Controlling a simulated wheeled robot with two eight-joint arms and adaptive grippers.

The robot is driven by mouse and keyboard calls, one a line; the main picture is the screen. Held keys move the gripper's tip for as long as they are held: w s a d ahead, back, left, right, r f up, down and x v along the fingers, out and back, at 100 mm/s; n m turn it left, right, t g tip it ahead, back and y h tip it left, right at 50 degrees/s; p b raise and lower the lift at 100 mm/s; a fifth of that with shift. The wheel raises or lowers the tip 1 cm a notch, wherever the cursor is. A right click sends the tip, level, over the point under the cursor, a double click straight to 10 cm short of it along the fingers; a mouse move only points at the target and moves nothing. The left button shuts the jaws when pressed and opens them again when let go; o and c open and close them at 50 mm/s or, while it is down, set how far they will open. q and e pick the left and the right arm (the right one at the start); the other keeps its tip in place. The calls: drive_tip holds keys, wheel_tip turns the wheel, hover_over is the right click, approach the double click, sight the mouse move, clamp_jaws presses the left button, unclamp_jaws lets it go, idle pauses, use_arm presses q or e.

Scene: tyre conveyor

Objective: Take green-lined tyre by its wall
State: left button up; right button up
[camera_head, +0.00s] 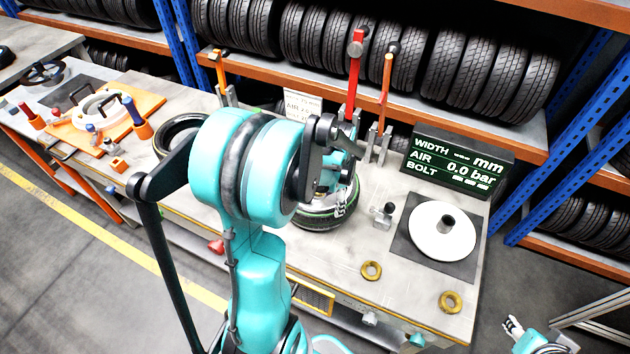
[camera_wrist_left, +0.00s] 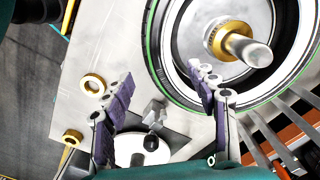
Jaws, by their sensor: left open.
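The green-lined tyre (camera_head: 318,221) lies flat on the bench in the head view, partly hidden behind my left arm. In the left wrist view the tyre (camera_wrist_left: 161,52) fills the upper right, with a pale rim inside it and a brass nut on a central bolt. My left gripper (camera_head: 340,190) is open above the tyre. In the left wrist view the gripper (camera_wrist_left: 162,75) has one finger in front of the tyre and rim and the other outside, over the bench; contact cannot be told. My right gripper (camera_head: 513,327) shows partly at the bottom right, low beside the bench.
Another tyre (camera_head: 178,136) lies left of my arm. A white disc (camera_head: 441,232) on a dark mat, brass nuts (camera_head: 371,270) and a display (camera_head: 458,162) stand to the right. Upright tools on metal stands (camera_head: 378,143) are close behind the tyre. A tyre rack (camera_head: 400,75) rises behind.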

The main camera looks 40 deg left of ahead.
sight(332, 211)
use_arm(q)
drive_tip(key=f, duration=0.2)
drive_tip(key=f+b, duration=0.1)
drive_tip(key=f, duration=0.4)
drive_tip(key=shift+s+b, duration=0.3)
drive_tip(key=shift+b, duration=0.1)
drive_tip(key=shift+d+f, duration=0.1)
drive_tip(key=shift+f, duration=0.2)
clamp_jaws()
